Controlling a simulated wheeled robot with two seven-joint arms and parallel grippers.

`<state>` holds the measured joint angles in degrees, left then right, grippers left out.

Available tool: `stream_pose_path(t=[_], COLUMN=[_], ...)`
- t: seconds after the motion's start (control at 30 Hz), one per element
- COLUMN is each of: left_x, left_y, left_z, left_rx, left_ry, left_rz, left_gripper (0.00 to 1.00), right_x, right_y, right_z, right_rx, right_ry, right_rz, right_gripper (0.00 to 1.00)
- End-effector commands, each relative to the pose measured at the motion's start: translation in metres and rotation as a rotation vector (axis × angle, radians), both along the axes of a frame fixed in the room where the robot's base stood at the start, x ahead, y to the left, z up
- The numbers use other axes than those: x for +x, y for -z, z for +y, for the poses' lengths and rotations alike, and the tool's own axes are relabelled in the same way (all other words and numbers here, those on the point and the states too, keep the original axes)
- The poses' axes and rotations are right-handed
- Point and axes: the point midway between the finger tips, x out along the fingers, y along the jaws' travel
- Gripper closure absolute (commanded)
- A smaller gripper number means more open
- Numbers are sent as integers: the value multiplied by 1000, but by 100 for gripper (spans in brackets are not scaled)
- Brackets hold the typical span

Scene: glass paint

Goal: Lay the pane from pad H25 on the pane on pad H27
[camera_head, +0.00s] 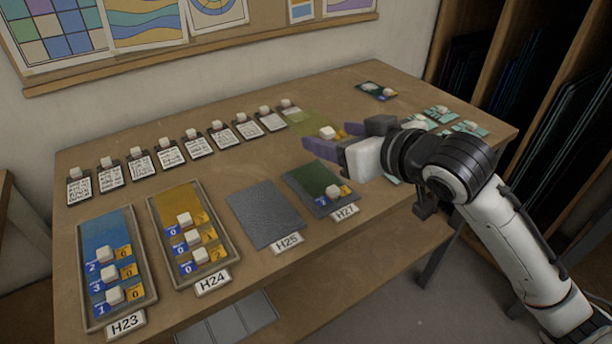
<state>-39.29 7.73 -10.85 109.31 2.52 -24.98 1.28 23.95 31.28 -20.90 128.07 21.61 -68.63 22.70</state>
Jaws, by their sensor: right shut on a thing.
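My right gripper (330,139) has purple fingertips and is shut on the white knob of a translucent yellow-green pane (308,121). The pane seems to be held above the table, behind pad H27; its exact height is hard to tell. Grey pad H25 (265,216) is bare. Pad H27 (343,206), whose tag reads like H21, bears a dark green pane (317,177) with a white knob and a blue and yellow number strip at its front. My left gripper is not in view.
To the left, tray H24 (207,281) holds yellow panes and tray H23 (151,292) holds blue ones. Several cards with white knobs (169,157) line the back. A dark pane (377,91) and small teal pieces (440,112) lie at the right. Racks stand beyond the table.

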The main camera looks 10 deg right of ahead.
Motion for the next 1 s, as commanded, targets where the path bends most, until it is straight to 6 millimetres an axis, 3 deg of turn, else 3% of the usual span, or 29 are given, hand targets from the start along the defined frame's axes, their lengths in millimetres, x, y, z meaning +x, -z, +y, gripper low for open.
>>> stream_pose_path(t=[0.3,0.7,1.0], left_x=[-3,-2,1], left_y=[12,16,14], left_z=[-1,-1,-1], left_rx=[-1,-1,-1], left_ry=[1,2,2], left_rz=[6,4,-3], left_gripper=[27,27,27], right_x=[5,5,5], right_y=[58,104,106], right_z=[4,4,4], right_rx=[14,14,14], right_ry=[-30,-28,-29], right_rz=[3,1,-3], right_gripper=[62,62,62])
